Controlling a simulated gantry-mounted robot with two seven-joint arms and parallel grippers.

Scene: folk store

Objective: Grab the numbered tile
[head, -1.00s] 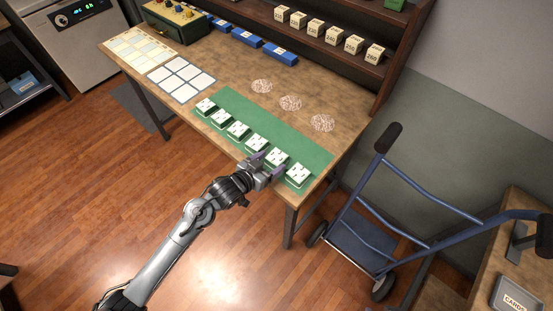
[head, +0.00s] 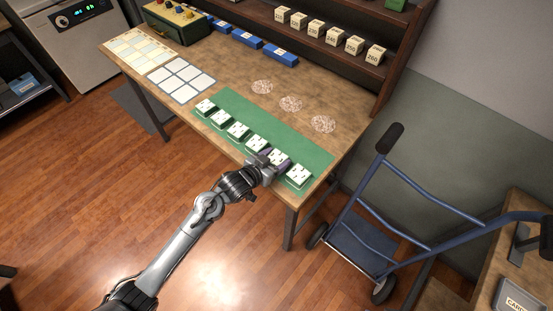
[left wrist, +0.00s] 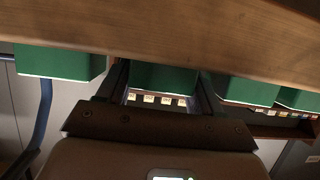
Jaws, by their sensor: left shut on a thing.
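Several green tiles with white, dark-dotted tops stand in a row on a green mat (head: 290,143) along the table's front edge. My left gripper (head: 275,160) is at the row, its fingers on either side of the second tile from the right (head: 279,155), shut on it. In the left wrist view the fingers (left wrist: 165,90) flank this tile's green body (left wrist: 163,76). The rightmost tile (head: 299,175) stands close beside the gripper. The held tile appears still in the row. My right gripper is not in view.
Other tiles (head: 238,130) stand close by on the left. Behind the mat lie round patterned patches (head: 290,103). Blue blocks (head: 248,40) and a shelf with numbered cream blocks (head: 333,35) are at the back. A blue hand truck (head: 365,240) stands right of the table.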

